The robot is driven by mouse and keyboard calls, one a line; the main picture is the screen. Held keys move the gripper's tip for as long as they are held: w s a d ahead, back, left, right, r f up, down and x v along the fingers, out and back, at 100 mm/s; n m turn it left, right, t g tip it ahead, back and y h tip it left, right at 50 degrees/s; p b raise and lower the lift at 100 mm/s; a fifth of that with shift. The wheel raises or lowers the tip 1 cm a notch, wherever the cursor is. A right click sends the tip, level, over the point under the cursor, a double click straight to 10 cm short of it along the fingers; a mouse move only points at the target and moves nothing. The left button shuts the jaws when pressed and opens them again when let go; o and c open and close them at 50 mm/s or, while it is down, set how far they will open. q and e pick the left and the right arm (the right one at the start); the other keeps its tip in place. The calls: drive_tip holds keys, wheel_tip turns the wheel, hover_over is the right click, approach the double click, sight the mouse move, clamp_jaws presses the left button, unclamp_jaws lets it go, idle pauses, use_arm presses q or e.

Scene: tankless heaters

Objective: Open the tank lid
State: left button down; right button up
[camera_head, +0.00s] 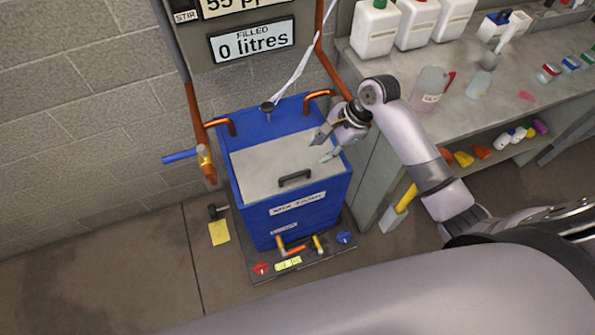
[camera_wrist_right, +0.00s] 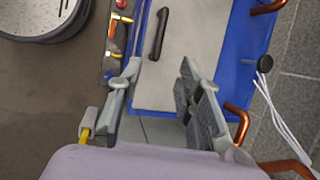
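The blue tank (camera_head: 305,215) stands on the floor in the middle of the head view. Its grey lid (camera_head: 262,165) lies flat on top, closed, with a black bar handle (camera_head: 295,178) near the front edge. The wrist view also shows the lid (camera_wrist_right: 197,45) and the handle (camera_wrist_right: 158,33). My right gripper (camera_head: 323,147) is open and empty over the right side of the lid. In the wrist view its fingers (camera_wrist_right: 160,72) are spread, with the handle ahead of them and apart from them. My left gripper is not in view.
Copper pipes (camera_head: 226,124) rise at the tank's back corners, and a blue-handled valve (camera_head: 182,156) is at left. A display panel (camera_head: 250,40) hangs behind. A workbench (camera_head: 400,125) with jugs and bottles borders the right side. Valves and a yellow tag (camera_head: 288,263) sit at the tank's foot.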

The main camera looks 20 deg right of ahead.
sight(296, 174)
drive_tip(key=x, duration=1.4)
drive_tip(key=shift+a+f, duration=0.2)
drive_tip(key=shift+f, duration=0.05)
drive_tip(key=shift+c, duration=0.4)
clamp_jaws()
